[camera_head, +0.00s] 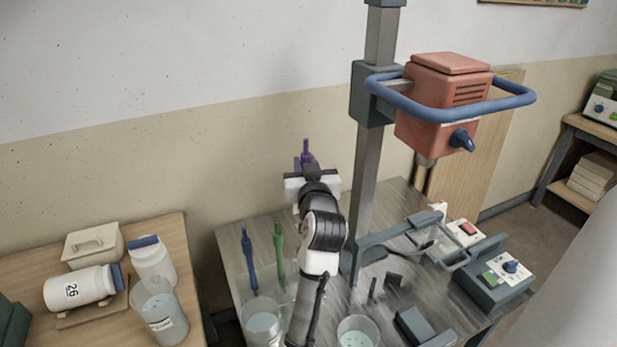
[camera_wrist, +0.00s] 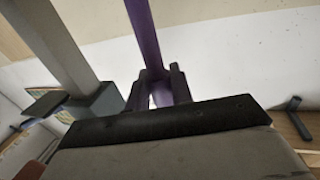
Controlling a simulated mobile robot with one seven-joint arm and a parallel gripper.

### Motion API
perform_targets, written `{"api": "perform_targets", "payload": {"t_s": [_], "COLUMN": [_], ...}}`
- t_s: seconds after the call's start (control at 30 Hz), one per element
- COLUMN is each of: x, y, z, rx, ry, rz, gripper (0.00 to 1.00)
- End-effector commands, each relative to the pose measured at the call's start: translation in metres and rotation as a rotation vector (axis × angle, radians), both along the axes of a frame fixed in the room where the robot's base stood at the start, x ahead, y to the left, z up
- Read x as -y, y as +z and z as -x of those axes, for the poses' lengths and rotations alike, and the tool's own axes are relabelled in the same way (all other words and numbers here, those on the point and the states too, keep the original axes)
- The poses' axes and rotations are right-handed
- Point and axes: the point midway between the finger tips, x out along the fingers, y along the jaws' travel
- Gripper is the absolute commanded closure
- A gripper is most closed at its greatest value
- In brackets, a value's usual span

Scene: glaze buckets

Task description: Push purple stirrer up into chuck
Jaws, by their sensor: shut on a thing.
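The purple stirrer (camera_head: 306,149) is held by my gripper (camera_head: 304,166), left of the mixer's column. In the wrist view the stirrer's shaft (camera_wrist: 146,35) rises between my two dark fingers (camera_wrist: 162,88), which are shut on it. In the head view only the upper end of the stirrer shows clearly; my arm hides the rest. The mixer head (camera_head: 445,105) is a red box with a blue ring handle, high on the column to the right. A short grey piece under it (camera_head: 425,161) looks like the chuck. The stirrer is well apart from it.
The grey column (camera_head: 365,180) stands between my gripper and the mixer head. Blue (camera_head: 249,260) and green (camera_head: 278,255) stirrers stand at the bench's left. Buckets (camera_head: 262,320) stand at the front. A control box (camera_head: 492,280) is at the right. A wooden table (camera_head: 160,232) holds jars.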

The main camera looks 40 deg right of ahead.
Motion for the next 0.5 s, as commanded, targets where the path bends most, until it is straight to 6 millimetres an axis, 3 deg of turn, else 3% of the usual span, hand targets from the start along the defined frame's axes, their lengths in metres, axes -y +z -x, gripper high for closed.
{"api": "perform_targets", "payload": {"t_s": [0.5], "x": [0.0], "y": [0.033], "z": [0.001], "rx": [0.003], "ry": [-0.001], "rz": [0.003], "gripper": [1.0]}}
